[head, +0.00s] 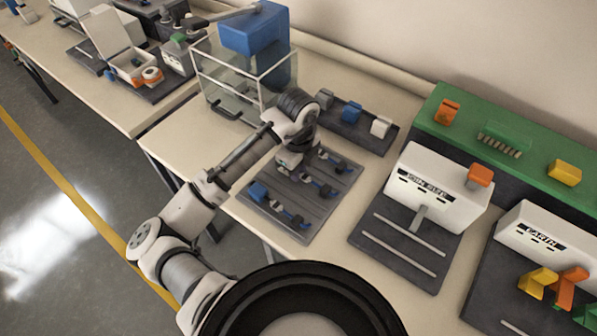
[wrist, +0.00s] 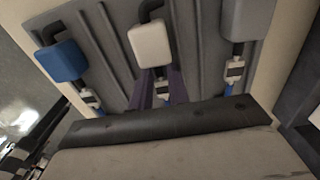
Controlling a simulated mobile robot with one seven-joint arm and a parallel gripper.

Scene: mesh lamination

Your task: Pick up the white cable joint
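The white cable joint (wrist: 150,43) is a rounded white block with a black bent cable at its top. It lies on the ribbed grey tray (head: 264,217), in the middle of the wrist view. My gripper (wrist: 159,74) points at it, and its two dark purple fingers stand apart just below the block. I cannot tell whether they touch it. In the head view my gripper (head: 290,166) is over the tray's back left part, and the arm hides much there.
A rack behind the tray holds a grey, a blue (head: 350,111) and a white block (head: 380,127). A glass tank with a blue block (head: 256,30) stands back left. A white "JOIN SIZE" station (head: 428,185) and an "EARTH" station (head: 540,237) stand right.

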